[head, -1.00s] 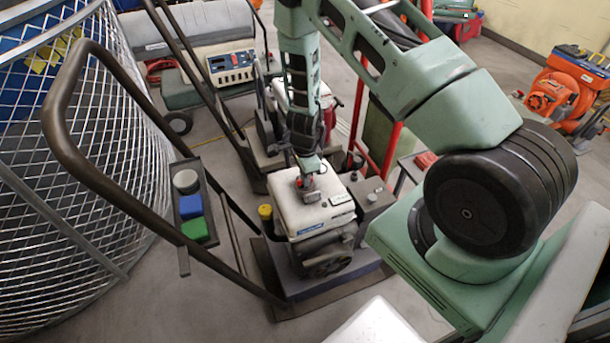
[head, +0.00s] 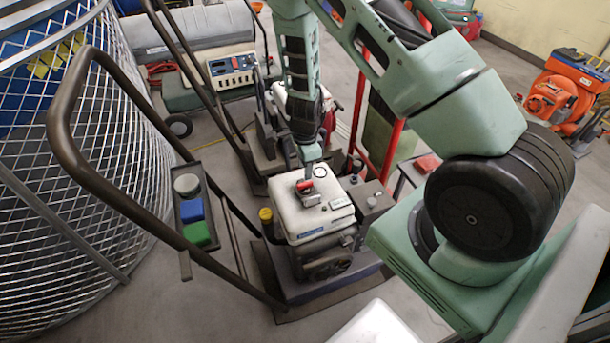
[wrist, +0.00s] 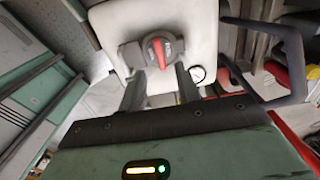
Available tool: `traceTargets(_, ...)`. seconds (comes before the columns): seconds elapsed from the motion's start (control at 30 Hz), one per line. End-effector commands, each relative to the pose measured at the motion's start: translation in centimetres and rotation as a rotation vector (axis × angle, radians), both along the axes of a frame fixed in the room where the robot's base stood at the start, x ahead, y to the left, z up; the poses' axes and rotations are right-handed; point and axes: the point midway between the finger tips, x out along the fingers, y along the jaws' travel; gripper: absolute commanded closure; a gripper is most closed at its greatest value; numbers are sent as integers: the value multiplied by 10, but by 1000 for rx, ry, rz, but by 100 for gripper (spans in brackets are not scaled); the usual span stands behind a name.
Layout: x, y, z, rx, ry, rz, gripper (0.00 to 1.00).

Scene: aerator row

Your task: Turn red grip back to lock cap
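The red grip (head: 305,186) is a red bar on a dark round cap, on top of the white tank (head: 314,214) of a small engine machine. In the wrist view the red grip (wrist: 158,52) stands roughly upright in the picture, slightly tilted, on the pale tank top (wrist: 197,35). A dark block (wrist: 130,56) is beside the cap at left. My gripper (wrist: 159,75) is open. Its two dark fingers are apart, with their tips just below the cap in the picture and nothing clamped between them. In the head view my gripper (head: 309,166) is just above and behind the grip.
A dark tubular handle (head: 85,170) with a panel of grey, blue and green buttons (head: 192,208) is at left. A wire mesh cage (head: 75,190) stands behind it. A yellow cap (head: 265,215) is left of the tank. A red tubular frame (head: 392,150) stands behind right.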

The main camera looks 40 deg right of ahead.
Motion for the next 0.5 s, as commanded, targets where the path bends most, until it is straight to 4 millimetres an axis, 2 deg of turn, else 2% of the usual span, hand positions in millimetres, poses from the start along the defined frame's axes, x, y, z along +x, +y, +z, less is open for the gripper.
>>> traceTargets(0.03,1,0,17,-1,-4,2,67)
traceTargets(0.2,1,1,56,-1,-4,2,67)
traceTargets(0.4,1,1,94,0,-3,1,67)
traceTargets(0.5,1,0,106,0,-2,1,67)
